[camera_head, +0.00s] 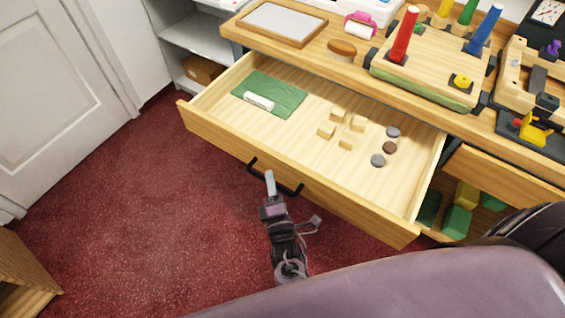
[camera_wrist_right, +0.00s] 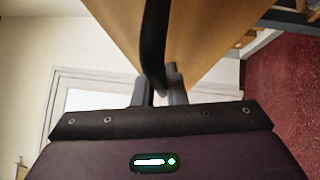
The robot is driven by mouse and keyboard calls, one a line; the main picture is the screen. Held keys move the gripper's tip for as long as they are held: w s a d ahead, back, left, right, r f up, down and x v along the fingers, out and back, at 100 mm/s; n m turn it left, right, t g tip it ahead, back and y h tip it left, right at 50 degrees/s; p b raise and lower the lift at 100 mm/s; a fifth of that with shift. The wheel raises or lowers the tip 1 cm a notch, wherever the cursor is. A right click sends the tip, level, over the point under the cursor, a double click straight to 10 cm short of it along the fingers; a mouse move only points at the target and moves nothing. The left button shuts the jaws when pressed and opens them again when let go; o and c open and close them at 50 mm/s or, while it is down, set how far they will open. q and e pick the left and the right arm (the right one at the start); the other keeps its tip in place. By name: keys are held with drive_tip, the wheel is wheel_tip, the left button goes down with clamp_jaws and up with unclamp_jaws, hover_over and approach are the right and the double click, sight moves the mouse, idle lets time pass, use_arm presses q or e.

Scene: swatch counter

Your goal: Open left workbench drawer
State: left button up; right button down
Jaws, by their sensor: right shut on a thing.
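The left workbench drawer (camera_head: 300,185) is pulled well out of the workbench (camera_head: 345,78) in the head view. Its inside shows a green cloth (camera_head: 285,97) with a white piece on it, several small wooden blocks and three round discs. A black bar handle (camera_head: 253,168) is on its front. My right gripper (camera_head: 269,182) is at the handle, and in the right wrist view the handle (camera_wrist_right: 154,50) runs down between the fingers, which are shut on it. The drawer front also fills the upper middle of the wrist view (camera_wrist_right: 210,35). My left gripper is not in view.
The bench top carries a framed board (camera_head: 283,20), a brush (camera_head: 342,48) and a peg board (camera_head: 435,72). An open space with green and yellow blocks (camera_head: 457,222) lies right of the drawer. Red carpet (camera_head: 130,190) in front and left is clear.

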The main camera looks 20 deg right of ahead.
drive_tip(key=shift+s+a, duration=0.9)
drive_tip(key=shift+a, duration=0.2)
drive_tip(key=shift+s+a, duration=0.85)
drive_tip(key=shift+a, duration=0.2)
drive_tip(key=c, duration=1.5)
unclamp_jaws()
drive_tip(key=s, duration=0.5)
drive_tip(key=s+a+f, duration=0.1)
drive_tip(key=s, duration=0.1)
drive_tip(key=shift+s, duration=0.3)
drive_tip(key=shift+d, duration=0.1)
